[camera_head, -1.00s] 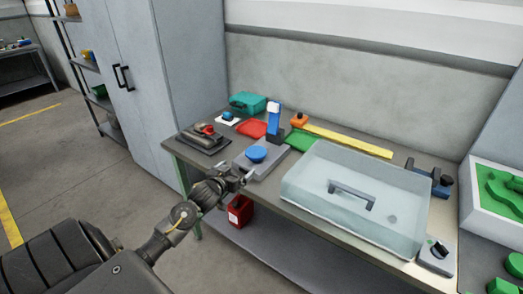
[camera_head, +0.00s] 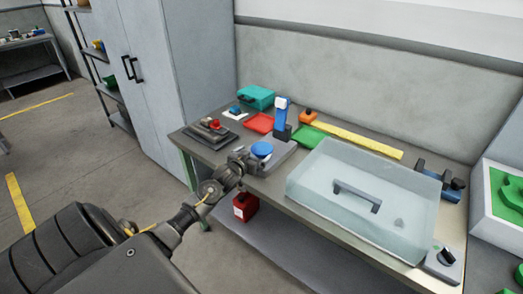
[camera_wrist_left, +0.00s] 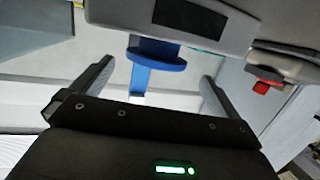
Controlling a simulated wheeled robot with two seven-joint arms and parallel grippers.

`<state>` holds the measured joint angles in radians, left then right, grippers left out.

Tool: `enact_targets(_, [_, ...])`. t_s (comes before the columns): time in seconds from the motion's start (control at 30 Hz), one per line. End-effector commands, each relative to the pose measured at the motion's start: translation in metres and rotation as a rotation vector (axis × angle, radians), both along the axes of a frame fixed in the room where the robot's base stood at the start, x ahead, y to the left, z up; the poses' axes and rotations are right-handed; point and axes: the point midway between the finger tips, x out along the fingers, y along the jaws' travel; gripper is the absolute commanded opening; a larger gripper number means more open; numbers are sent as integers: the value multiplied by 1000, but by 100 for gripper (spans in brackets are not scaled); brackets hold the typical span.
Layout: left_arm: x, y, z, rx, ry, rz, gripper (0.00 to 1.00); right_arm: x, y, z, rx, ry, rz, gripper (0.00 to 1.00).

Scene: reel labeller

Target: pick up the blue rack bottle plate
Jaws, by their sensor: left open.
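The blue round plate (camera_head: 262,149) lies on the grey device (camera_head: 274,162) near the table's left front, with a blue post (camera_head: 282,112) standing behind it. My left gripper (camera_head: 246,158) is open at the front left of the plate, very close to it. In the left wrist view the plate (camera_wrist_left: 155,50) shows edge-on beyond and between the two spread fingers, against the grey device body (camera_wrist_left: 175,22). The space between the fingers looks empty. I cannot tell whether a finger touches the plate. My right gripper is not in view.
Red (camera_head: 260,123) and green (camera_head: 308,137) trays, a teal case (camera_head: 256,97) and a yellow strip (camera_head: 350,139) lie behind. A dark tool with a red knob (camera_head: 211,128) sits left. A red bin (camera_head: 245,207) is below.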

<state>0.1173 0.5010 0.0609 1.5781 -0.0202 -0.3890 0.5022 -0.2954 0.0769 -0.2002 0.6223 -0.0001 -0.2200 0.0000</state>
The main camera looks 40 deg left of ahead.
Motion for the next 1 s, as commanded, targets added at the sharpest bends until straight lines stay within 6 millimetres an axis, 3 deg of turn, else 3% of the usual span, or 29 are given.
enact_targets(0.13, [23, 1, 2, -2, 1, 2, 100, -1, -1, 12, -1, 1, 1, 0])
enact_targets(0.3, [40, 5, -4, -1, 1, 1, 100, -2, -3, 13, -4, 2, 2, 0])
enact_targets(0.63, [43, 5, -6, 0, 1, 0, 99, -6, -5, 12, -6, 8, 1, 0])
enact_targets(1.0, [43, 5, -6, 0, 0, 0, 52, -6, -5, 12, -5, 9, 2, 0])
